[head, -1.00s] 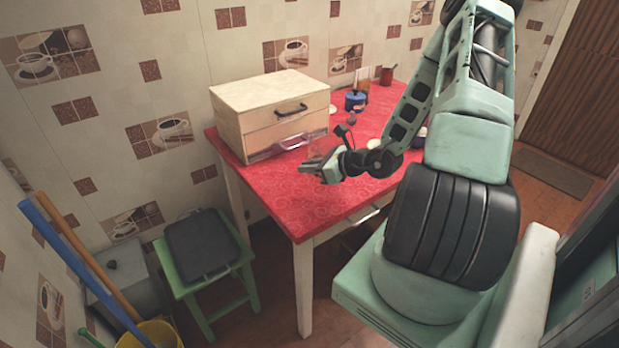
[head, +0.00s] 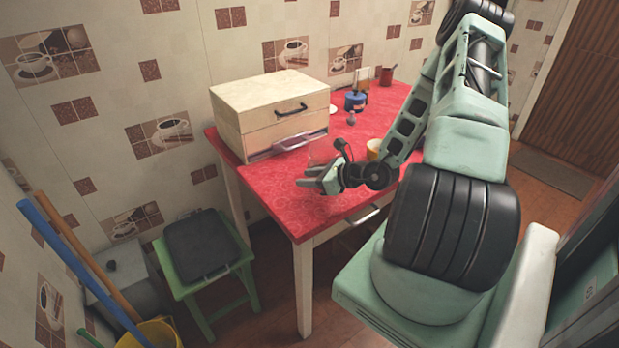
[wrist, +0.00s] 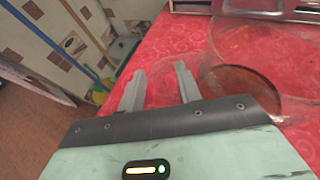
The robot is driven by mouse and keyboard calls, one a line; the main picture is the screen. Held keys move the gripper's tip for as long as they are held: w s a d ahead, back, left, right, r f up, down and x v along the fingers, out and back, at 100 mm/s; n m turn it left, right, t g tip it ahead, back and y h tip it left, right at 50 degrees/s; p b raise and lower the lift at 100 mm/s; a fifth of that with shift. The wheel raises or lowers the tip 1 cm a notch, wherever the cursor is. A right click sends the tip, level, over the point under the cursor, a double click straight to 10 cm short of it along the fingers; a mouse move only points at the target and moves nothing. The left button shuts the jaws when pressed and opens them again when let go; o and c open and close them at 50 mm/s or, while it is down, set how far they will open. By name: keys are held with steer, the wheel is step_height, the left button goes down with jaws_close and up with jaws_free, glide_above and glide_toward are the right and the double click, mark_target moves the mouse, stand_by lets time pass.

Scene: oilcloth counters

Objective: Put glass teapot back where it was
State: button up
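A clear glass teapot (wrist: 245,82) with a brownish round area inside stands on the red oilcloth at the right of the wrist view. In the head view its see-through body (head: 322,154) is faint, just behind my gripper. My gripper (wrist: 158,72) is low over the cloth, to the left of the teapot's body in the wrist view, with its two fingers apart. It also shows in the head view (head: 307,183). A faint clear outline lies around the fingertips; I cannot tell whether it is part of the teapot or whether they touch it.
A wooden drawer box (head: 268,115) with a partly open lower drawer stands at the table's back left. A blue pot (head: 355,101), a red mug (head: 386,76) and a yellow container (head: 374,149) are farther back. The front of the red table (head: 290,205) is clear.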

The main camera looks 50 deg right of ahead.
steer(key=shift+s+d+r, duration=0.1)
steer(key=shift+s+r, duration=0.05)
steer(key=shift+r, duration=0.05)
steer(key=v, duration=1.2)
steer(key=w+a+r+n+g+y, duration=0.1)
steer(key=a+r+n+g+y, duration=0.15)
steer(key=a+n, duration=0.35)
steer(key=w+a+r+n+g+y, duration=0.15)
steer(key=a+n+g, duration=0.25)
steer(key=a, duration=0.4)
steer(key=w+a+r+n+g+y, duration=0.1)
steer(key=a+r+n+g+y, duration=0.15)
steer(key=a+n, duration=0.4)
steer(key=s+a+r+n+g+h, duration=0.1)
steer(key=s+a+r+n+h, duration=0.1)
steer(key=a+n, duration=0.5)
steer(key=s+a+r+n+g+h, duration=0.1)
steer(key=s+a+n+h, duration=0.3)
steer(key=n, duration=0.5)
steer(key=s+a+r+n+g+h, duration=0.2)
steer(key=s+a+r+n+h, duration=0.1)
steer(key=s+a+n, duration=0.4)
steer(key=a+n, duration=0.1)
steer(key=a, duration=0.1)
steer(key=shift+a+r+b, duration=0.3)
steer(key=shift+a+r, duration=0.05)
steer(key=shift+a, duration=0.05)
